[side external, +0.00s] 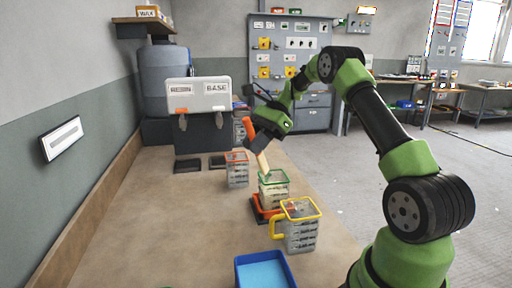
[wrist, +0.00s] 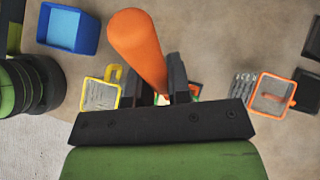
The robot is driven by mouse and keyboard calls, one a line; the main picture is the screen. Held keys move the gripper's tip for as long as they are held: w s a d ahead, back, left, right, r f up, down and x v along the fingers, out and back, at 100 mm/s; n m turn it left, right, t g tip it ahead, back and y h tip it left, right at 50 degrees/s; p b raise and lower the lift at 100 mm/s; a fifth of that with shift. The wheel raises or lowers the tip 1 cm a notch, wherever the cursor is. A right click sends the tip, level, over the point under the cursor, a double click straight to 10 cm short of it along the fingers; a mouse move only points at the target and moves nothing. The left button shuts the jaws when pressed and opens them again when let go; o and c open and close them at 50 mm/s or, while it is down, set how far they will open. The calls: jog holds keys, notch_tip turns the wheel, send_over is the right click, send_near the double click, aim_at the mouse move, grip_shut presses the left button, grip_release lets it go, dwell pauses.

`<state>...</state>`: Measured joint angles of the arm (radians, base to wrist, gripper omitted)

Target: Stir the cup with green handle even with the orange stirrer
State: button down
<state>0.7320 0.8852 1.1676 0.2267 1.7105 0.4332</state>
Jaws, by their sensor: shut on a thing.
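The cup with the green rim and handle (side external: 274,192) is a clear measuring cup with pale contents, standing upright on a low red and black base (side external: 259,211). My gripper (side external: 254,142) is above it, shut on the orange stirrer (side external: 249,128). The stirrer is tilted, with its thick orange handle up and its pale lower part reaching down to the green cup's mouth. Its tip seems to be inside the rim; how deep I cannot tell. In the wrist view the orange handle (wrist: 137,45) rises between the fingers (wrist: 156,88), and the green cup is mostly hidden behind the gripper.
A yellow-rimmed cup (side external: 300,232) stands just nearer the camera, an orange-rimmed cup (side external: 237,172) just beyond. A blue bin (side external: 265,272) is at the near edge. Dark flat pads (side external: 187,166) and a labelled white box (side external: 198,95) are farther back. The table's left side is clear.

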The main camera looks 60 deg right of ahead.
aim_at(252, 127)
dwell(0.6)
jog(key=shift+r, duration=2.55)
